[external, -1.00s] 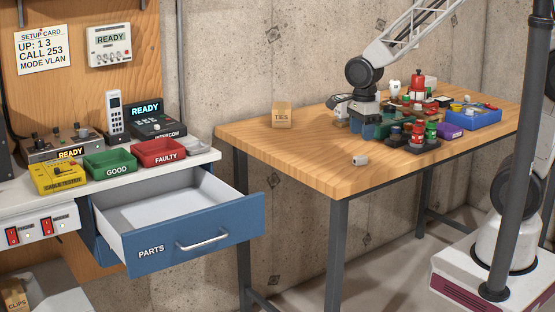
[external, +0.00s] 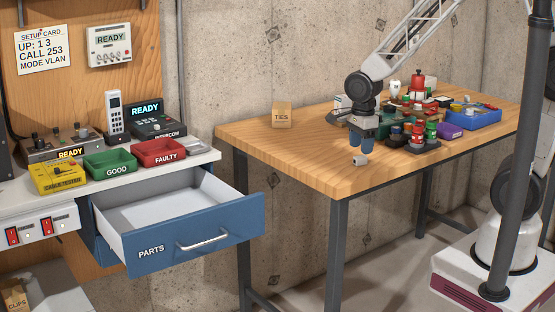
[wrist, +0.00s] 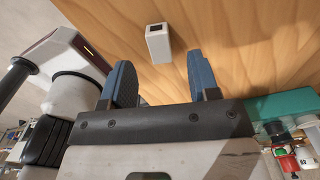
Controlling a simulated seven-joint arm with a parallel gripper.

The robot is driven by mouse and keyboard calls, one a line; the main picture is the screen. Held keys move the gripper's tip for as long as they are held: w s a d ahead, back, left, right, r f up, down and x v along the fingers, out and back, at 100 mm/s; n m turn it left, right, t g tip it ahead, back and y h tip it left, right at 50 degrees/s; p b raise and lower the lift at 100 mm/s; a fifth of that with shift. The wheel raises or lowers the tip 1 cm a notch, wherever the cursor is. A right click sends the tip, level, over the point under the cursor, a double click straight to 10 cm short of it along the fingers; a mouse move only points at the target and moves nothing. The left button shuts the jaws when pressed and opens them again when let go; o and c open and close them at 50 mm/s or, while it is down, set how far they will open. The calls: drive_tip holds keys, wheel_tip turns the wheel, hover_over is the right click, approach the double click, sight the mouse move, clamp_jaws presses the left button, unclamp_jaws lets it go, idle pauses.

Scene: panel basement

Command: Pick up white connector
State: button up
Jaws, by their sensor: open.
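The white connector (wrist: 158,43) is a small white block with a dark square opening in its end. It lies on the wooden table (external: 290,160) near the front edge. In the external view the connector (external: 360,160) shows just below my gripper's blue fingertips (external: 361,146). In the wrist view my gripper (wrist: 160,78) is open, with the two blue fingers apart. The connector lies beyond and roughly between the fingertips, and nothing is held. The exact height of the fingers above the table cannot be told.
A dark stand with red and green items (external: 430,135) is close to the right of my gripper. A blue bin (external: 473,118) stands farther right, and a TIES box (external: 282,114) at the back left. A PARTS drawer (external: 205,232) stands open.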

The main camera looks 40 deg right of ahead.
sight(362, 157)
drive_tip(key=shift+f, duration=1.8)
drive_tip(key=c, duration=1)
drive_tip(key=shift+r, duration=0.15)
drive_tip(key=shift+r, duration=1.4)
drive_tip(key=shift+s+r, duration=0.2)
drive_tip(key=shift+r, duration=0.1)
drive_tip(key=s+d, duration=0.2)
drive_tip(key=s, duration=0.5)
drive_tip(key=s+d+r, duration=0.1)
drive_tip(key=s+d, duration=0.2)
drive_tip(key=s, duration=0.4)
drive_tip(key=shift+s+d+r, duration=0.2)
drive_tip(key=shift+s+d, duration=0.05)
drive_tip(key=shift+d, duration=0.1)
